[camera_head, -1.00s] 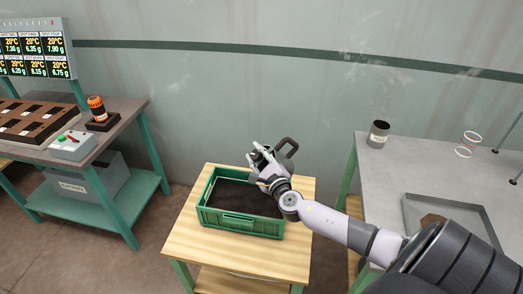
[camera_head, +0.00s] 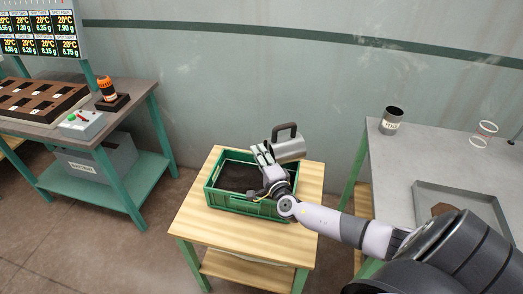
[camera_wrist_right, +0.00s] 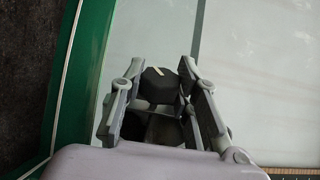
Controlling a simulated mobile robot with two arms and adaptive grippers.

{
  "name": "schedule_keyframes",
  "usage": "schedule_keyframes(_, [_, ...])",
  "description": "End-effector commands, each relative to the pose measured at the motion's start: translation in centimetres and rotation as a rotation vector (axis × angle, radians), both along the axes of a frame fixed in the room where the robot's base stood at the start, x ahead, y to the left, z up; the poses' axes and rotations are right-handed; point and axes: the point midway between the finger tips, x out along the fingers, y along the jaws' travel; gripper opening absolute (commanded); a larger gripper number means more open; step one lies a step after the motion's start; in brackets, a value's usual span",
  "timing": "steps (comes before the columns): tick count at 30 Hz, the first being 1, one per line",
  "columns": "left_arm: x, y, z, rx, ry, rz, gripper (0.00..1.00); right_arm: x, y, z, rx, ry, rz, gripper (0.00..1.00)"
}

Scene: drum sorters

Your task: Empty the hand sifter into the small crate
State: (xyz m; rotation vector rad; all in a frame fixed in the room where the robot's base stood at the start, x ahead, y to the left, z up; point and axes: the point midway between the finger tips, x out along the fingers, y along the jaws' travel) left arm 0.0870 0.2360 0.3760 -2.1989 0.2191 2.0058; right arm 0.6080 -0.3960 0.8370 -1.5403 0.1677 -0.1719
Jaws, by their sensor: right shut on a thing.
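The hand sifter is a grey metal cup (camera_head: 290,150) with a dark loop handle (camera_head: 285,130). My right gripper (camera_head: 264,158) is shut on it above the back right edge of the small crate. The sifter looks tilted, and I cannot see into its mouth. In the right wrist view, the fingers (camera_wrist_right: 160,108) close around a dark part (camera_wrist_right: 160,83), which I take for the sifter. The small green crate (camera_head: 245,206) stands on a wooden table and holds dark, soil-like material. The crate's green wall (camera_wrist_right: 84,85) also shows in the wrist view. My left gripper is out of view.
The wooden table (camera_head: 195,228) has bare room left of the crate. A grey bench at right holds a dark-topped can (camera_head: 391,121), a clear cup (camera_head: 485,134) and a metal tray (camera_head: 428,190). A bench with a display (camera_head: 40,30) stands at left.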

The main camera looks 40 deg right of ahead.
Motion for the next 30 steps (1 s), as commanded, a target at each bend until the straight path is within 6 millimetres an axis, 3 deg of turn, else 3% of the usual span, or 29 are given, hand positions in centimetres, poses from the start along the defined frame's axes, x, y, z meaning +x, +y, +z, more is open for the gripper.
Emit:
schedule_keyframes(5, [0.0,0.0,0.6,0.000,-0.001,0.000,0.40,0.2,0.3,-1.3,-0.166,0.033,0.000,0.00])
schedule_keyframes(30, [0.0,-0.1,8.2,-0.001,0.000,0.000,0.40,0.4,1.3,1.5,-0.671,0.143,-0.001,0.00])
